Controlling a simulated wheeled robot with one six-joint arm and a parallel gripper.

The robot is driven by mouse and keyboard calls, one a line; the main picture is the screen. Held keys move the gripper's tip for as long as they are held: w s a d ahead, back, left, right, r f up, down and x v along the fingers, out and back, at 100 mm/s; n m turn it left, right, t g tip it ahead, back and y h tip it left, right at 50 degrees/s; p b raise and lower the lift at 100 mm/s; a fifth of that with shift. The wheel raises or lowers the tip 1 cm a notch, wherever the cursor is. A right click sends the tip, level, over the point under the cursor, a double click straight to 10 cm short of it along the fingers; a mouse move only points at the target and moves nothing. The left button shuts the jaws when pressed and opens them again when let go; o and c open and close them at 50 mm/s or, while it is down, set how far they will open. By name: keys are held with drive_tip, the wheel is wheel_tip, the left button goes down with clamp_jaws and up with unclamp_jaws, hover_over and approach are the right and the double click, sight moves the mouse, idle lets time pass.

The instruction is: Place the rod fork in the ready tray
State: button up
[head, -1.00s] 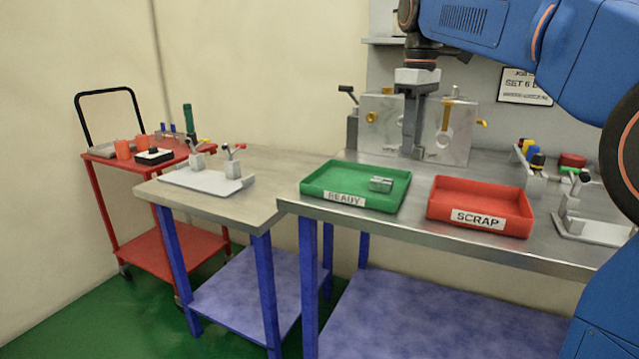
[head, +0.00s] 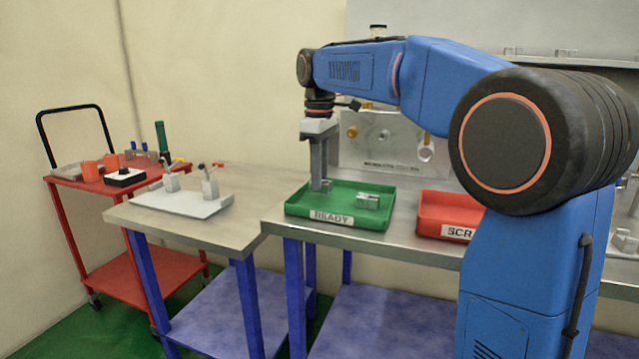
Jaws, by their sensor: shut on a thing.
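The green ready tray (head: 335,219) stands on the metal bench, left of the scrap tray, its READY label facing me. My gripper (head: 320,186) points straight down over the left back part of this tray. It is shut on a small grey metal piece, which I take to be the rod fork (head: 325,185); the fingers hide most of it. The piece is low inside the tray's outline; I cannot tell whether it touches the floor. Another silvery metal block (head: 367,202) lies in the tray to the right of my gripper.
The red scrap tray (head: 440,232) is right of the ready tray, partly behind my arm. Metal lid plates (head: 390,140) stand behind. A wooden table (head: 240,228) on the left carries a pale plate with clamps (head: 185,202). A red trolley (head: 75,183) stands farther left.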

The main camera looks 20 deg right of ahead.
drive_tip(key=shift+f, duration=1.05)
drive_tip(key=shift+f, duration=0.1)
drive_tip(key=o, duration=1.1)
wheel_tip(320, 180, up, 12)
drive_tip(key=shift+r, duration=0.15)
drive_tip(key=shift+s+d, duration=0.1)
